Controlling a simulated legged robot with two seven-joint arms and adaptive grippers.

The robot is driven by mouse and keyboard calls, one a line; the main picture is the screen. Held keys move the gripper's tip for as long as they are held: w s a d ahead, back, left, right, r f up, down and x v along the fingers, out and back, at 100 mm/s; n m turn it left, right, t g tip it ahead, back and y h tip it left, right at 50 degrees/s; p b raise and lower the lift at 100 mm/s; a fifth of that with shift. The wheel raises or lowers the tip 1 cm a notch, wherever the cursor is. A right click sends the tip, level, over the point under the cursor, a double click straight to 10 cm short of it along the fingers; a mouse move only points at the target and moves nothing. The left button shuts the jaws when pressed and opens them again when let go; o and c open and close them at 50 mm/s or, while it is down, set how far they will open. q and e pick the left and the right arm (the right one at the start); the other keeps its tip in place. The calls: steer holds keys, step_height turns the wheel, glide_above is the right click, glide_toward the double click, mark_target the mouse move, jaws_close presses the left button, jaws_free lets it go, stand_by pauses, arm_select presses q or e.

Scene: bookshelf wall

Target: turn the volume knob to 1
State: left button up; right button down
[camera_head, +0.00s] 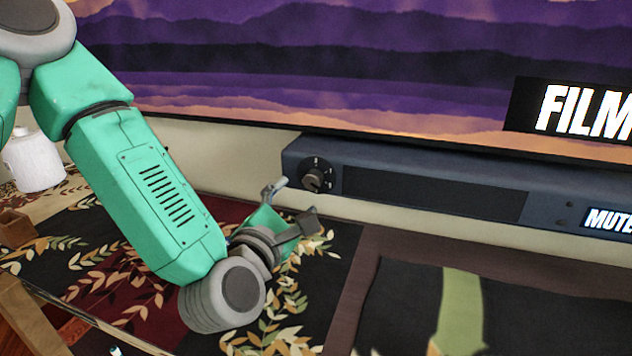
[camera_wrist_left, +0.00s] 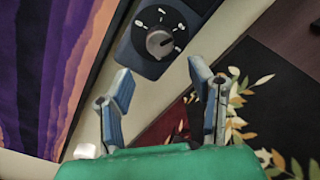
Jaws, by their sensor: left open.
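The volume knob (camera_head: 312,180) is a dark round dial with pale tick marks around it, at the left end of a dark blue-grey soundbar (camera_head: 420,158). In the left wrist view the knob (camera_wrist_left: 159,43) shows at the top centre, ahead of my fingers. My left gripper (camera_head: 294,202) is open and empty, just below and left of the knob in the head view. In the left wrist view its two fingers (camera_wrist_left: 160,98) stand wide apart, short of the knob and not touching it. My right gripper is not in view.
A large screen (camera_head: 330,60) with a purple landscape stands behind the soundbar. A leaf-patterned cloth (camera_head: 110,270) lies below. A white container (camera_head: 35,160) is at the left.

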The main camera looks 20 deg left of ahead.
arm_select(q)
steer(key=s+a, duration=0.1)
steer(key=a, duration=0.1)
steer(key=m+p, duration=0.9)
steer(key=m, duration=2.4)
glide_toward(310, 184)
steer(key=w, duration=0.9)
steer(key=shift+d+f+b, duration=0.1)
steer(key=shift+d+b, duration=0.15)
steer(key=shift+b, duration=0.15)
steer(key=shift+w, duration=0.7)
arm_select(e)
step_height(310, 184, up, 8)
